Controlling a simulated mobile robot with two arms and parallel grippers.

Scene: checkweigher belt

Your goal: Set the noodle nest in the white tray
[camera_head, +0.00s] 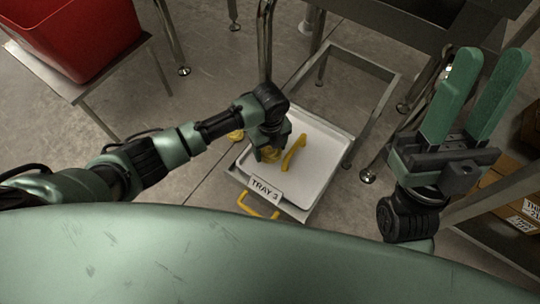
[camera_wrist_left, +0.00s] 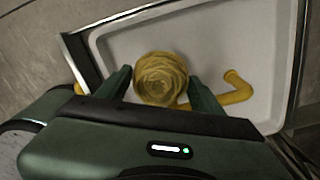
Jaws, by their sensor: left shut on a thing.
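The noodle nest (camera_wrist_left: 161,78), a round yellow coil, sits between the fingers of my left gripper (camera_wrist_left: 158,84), which is shut on it. In the left wrist view the tray (camera_wrist_left: 225,45) lies behind the nest. I cannot tell whether the nest touches the tray floor. My right gripper (camera_head: 484,75) is open and empty, raised at the right, away from the tray.
A yellow bent bar (camera_head: 293,153) shows across the tray, close beside the nest. The tray's front bears a TRAY 3 label (camera_head: 266,189), with a yellow handle (camera_head: 258,206) below. A red bin (camera_head: 75,35) stands at upper left; cardboard boxes (camera_head: 515,200) are at right.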

